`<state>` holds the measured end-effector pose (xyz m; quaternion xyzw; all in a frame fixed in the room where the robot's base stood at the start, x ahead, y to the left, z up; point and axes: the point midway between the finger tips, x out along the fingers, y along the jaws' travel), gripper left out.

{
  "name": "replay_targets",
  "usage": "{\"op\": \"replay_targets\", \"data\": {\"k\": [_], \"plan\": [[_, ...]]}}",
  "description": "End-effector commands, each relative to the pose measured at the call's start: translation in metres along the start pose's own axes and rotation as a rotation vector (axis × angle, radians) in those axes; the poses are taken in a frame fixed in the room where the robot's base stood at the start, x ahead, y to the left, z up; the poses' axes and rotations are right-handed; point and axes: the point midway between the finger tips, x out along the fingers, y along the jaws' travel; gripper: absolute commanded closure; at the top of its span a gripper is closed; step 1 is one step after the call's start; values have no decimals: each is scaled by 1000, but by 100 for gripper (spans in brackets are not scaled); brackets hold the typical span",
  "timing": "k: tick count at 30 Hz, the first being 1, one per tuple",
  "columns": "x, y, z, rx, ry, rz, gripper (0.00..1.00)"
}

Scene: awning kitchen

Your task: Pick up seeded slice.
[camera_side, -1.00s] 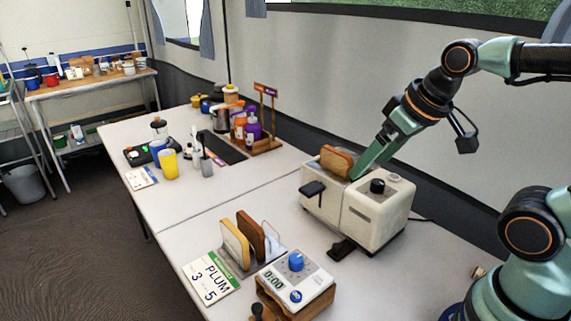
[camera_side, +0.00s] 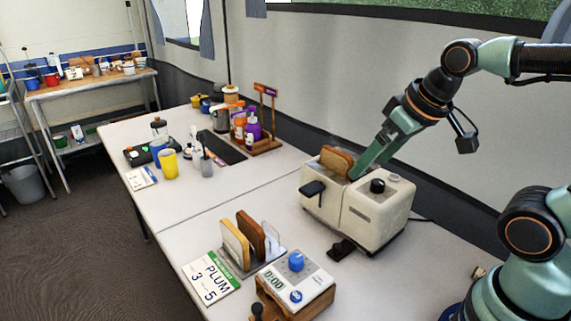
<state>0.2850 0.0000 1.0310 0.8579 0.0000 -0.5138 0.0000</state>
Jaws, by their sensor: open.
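A browned bread slice (camera_side: 336,158) stands upright in the slot of the cream toaster (camera_side: 372,217), its top part showing above the slot. My gripper (camera_side: 357,171) is at the toaster's top, right beside this slice on its right side. The gripper is open; I cannot tell whether a finger touches the slice, and the far finger is hidden. A pale slice (camera_side: 235,245) and a dark brown slice (camera_side: 251,235) stand upright in a metal rack (camera_side: 272,246) in front of the toaster. Seeds are too small to make out on any slice.
A yellow cup (camera_side: 169,163) and a bottle caddy (camera_side: 266,147) stand farther back. The tabletop between the rack and the yellow cup is clear.

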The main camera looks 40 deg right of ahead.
Motion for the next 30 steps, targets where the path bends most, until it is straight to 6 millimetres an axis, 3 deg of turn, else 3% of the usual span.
{"op": "replay_targets", "data": {"k": [8, 9, 12, 23, 26, 30], "plan": [[0, 0, 0, 0, 0, 0, 0], [0, 0, 0, 0, 0, 0, 8], [0, 0, 0, 0, 0, 0, 45], [-1, 1, -3, 0, -5, 1, 45], [-3, 4, -12, -1, -31, 5, 45], [-6, 12, -39, -1, -98, 15, 45]]}}
